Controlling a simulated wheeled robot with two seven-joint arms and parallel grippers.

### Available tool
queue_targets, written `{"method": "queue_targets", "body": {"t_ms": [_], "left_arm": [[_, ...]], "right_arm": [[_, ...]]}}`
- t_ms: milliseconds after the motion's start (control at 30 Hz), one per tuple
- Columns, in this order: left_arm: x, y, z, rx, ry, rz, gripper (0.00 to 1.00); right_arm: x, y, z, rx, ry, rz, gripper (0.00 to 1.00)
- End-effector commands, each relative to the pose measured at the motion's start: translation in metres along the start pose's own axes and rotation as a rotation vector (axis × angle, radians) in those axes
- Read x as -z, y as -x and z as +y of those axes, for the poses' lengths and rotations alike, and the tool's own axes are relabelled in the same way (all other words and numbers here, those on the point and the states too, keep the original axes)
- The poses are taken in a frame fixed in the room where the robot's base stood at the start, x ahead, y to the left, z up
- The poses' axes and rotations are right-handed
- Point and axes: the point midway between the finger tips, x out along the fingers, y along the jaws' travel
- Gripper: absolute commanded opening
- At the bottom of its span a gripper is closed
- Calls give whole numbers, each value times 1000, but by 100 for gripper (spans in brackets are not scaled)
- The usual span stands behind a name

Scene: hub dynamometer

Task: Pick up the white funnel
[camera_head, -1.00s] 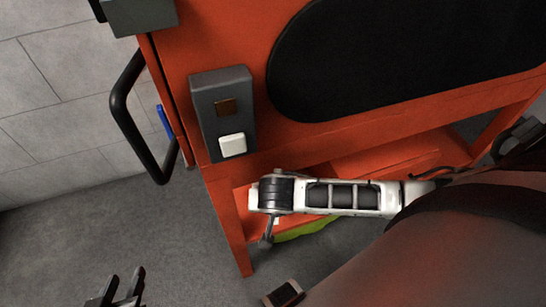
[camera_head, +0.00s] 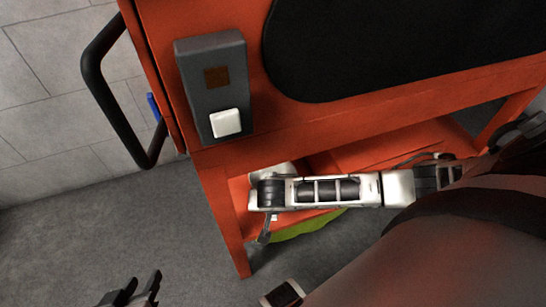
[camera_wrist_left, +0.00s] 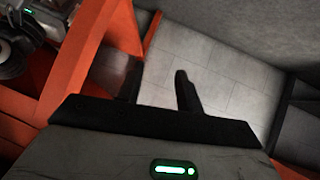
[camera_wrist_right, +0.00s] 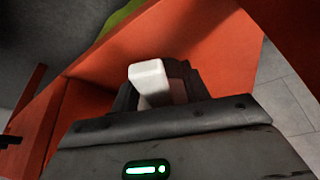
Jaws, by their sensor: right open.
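A white, blunt-ended piece (camera_wrist_right: 150,76) stands between the dark fingers of my right gripper (camera_wrist_right: 157,90) in the right wrist view. Its lower part is hidden, and I cannot tell for sure that it is the white funnel. My right gripper is open around it, over orange surfaces. In the head view my right arm reaches across the cart's lower shelf, and its fingers are mostly hidden. My left gripper (camera_head: 138,291) is open and empty over the floor at lower left. It also shows in the left wrist view (camera_wrist_left: 156,78).
An orange cart (camera_head: 350,135) fills the upper right, with a black panel (camera_head: 400,45), a grey switch box (camera_head: 212,85) and a black handle (camera_head: 110,105). A green item (camera_head: 305,227) lies low, below my right arm. The grey floor (camera_head: 110,235) at left is clear.

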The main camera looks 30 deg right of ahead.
Motion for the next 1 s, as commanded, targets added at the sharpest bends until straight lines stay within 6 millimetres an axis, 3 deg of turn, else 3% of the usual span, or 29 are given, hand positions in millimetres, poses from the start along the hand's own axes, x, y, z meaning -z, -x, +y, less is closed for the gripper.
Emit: {"method": "queue_targets", "body": {"t_ms": [100, 267, 767, 933, 1000], "left_arm": [[3, 0, 0, 0, -1, 5, 36], [4, 1, 0, 1, -1, 10, 36], [10, 9, 1, 9, 3, 22, 36], [31, 27, 1, 27, -5, 65, 36], [42, 43, 0, 46, 3, 99, 36]], "right_arm": [[0, 1, 0, 0, 0, 0, 43], [0, 1, 0, 0, 0, 0, 0], [3, 8, -1, 1, 1, 0, 0], [9, 22, -2, 2, 3, -1, 0], [12, 30, -3, 2, 4, -1, 0]]}}
